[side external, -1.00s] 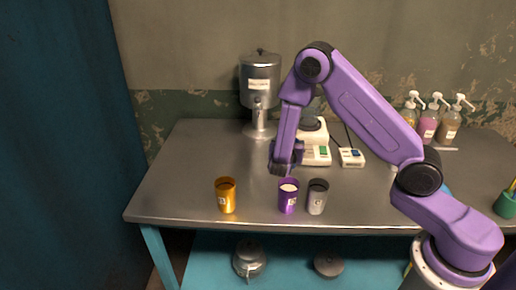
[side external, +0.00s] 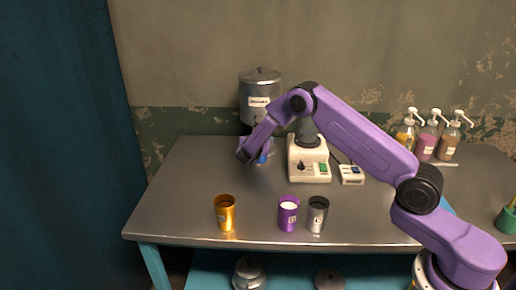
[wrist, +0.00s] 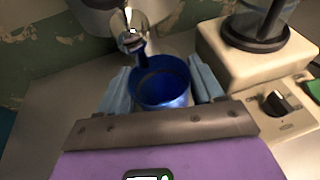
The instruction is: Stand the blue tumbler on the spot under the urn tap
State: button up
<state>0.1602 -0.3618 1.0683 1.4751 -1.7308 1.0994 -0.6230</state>
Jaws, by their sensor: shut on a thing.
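The blue tumbler (wrist: 165,98) is upright between my fingers in the wrist view. My gripper (wrist: 161,84) is shut on it, with a pale blue finger on each side. The metal urn tap (wrist: 132,38) is just beyond the tumbler, its spout end at the far side of the rim. In the side view, my gripper (side external: 258,157) is in front of the silver urn (side external: 260,95), and only a sliver of the tumbler (side external: 263,158) shows. The spot under the tap is hidden. I cannot tell whether the tumbler touches the table.
A cream appliance (side external: 309,170) with a dark control knob stands close right of the gripper. A small white box (side external: 351,175) is beside it. Orange (side external: 225,213), purple (side external: 288,214) and dark grey (side external: 317,215) cups stand near the front edge. Pump bottles (side external: 427,142) are at back right.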

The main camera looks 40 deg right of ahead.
jog(key=shift+w, duration=0.75)
jog(key=shift+f, duration=1.7)
jog(key=shift+f, duration=0.1)
jog(key=o, duration=1.2)
jog(key=shift+f, duration=0.1)
jog(key=shift+c, duration=0.2)
